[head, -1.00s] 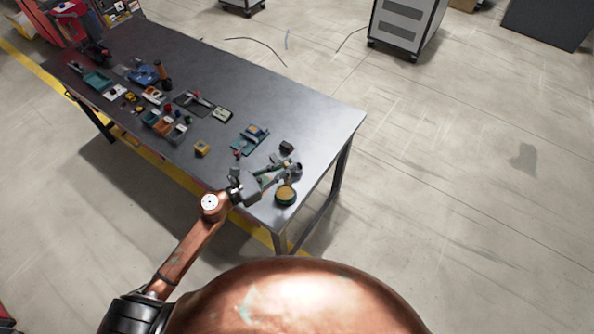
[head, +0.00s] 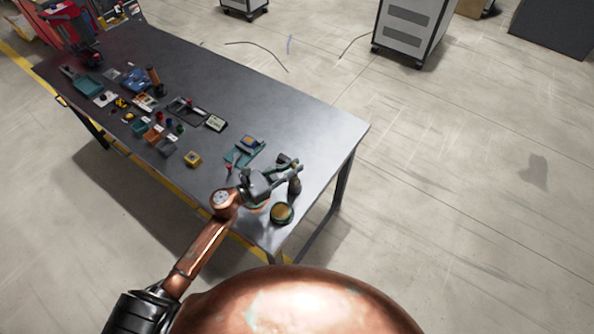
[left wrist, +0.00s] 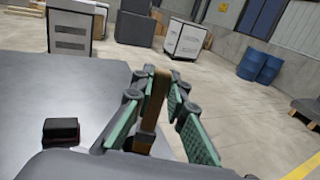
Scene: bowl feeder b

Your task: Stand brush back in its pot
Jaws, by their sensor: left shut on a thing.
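My left gripper (head: 291,171) is over the near right end of the grey table. In the left wrist view its green-padded fingers (left wrist: 163,84) are shut on the brush (left wrist: 152,100), a brown strip with a dark band low down, held roughly upright and slightly tilted. In the head view the fingers mostly hide the brush. A small dark cylinder (head: 295,187), which looks like the pot, stands just below the fingertips. Its opening is hidden, so I cannot tell whether the brush is over it or in it. My right gripper is not in view.
A small black block (left wrist: 61,131) is close to the gripper. A teal tray (head: 243,153) and a yellow block (head: 192,159) lie farther left. The table's far right area is clear.

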